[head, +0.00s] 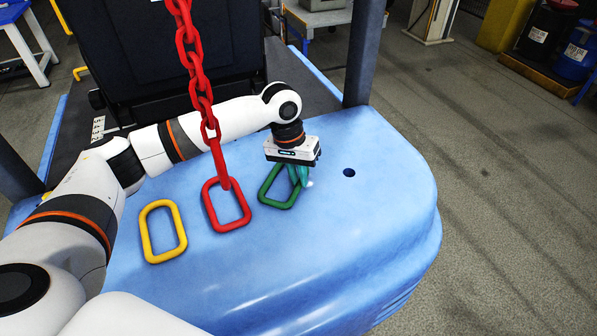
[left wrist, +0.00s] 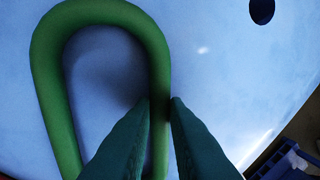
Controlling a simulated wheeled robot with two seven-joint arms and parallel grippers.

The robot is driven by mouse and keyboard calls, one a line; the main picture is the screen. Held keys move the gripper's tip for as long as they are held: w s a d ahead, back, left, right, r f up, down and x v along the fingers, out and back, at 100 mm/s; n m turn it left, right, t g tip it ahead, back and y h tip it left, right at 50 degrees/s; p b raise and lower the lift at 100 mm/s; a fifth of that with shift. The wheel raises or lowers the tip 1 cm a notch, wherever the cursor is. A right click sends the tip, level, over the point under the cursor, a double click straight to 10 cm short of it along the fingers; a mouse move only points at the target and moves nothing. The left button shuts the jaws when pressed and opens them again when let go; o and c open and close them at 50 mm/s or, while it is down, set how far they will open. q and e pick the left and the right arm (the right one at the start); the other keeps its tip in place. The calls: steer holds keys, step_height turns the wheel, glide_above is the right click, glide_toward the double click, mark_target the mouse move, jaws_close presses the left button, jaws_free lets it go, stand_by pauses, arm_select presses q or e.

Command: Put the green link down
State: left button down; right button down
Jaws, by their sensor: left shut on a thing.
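The green link (head: 267,191) is an oblong ring over the blue surface, to the right of the red link (head: 217,216). It fills the left of the left wrist view (left wrist: 50,95). My left gripper (head: 299,184) is shut on the link's right long side, and its teal fingers (left wrist: 161,105) pinch that bar. The link looks flat and close to the blue surface; I cannot tell whether it touches. My right gripper is not in view.
A red chain (head: 196,75) hangs from above down to the red link. A yellow link (head: 149,246) lies to the left. The blue surface (head: 330,250) is clear in front and has a dark hole (head: 349,173) on the right. A dark post (head: 363,55) stands behind.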

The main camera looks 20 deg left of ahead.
arm_select(q)
steer(key=c, duration=1.8)
jaws_free()
steer(key=shift+f, duration=0.1)
steer(key=shift+c, duration=0.2)
steer(key=o, duration=0.4)
steer(key=shift+o, duration=0.2)
steer(key=shift+a+r, duration=0.1)
steer(key=shift+r, duration=0.3)
step_height(320, 180, up, 11)
steer(key=a+b, duration=0.2)
steer(key=b, duration=0.1)
steer(key=shift+b, duration=0.3)
steer(key=shift+s, duration=0.1)
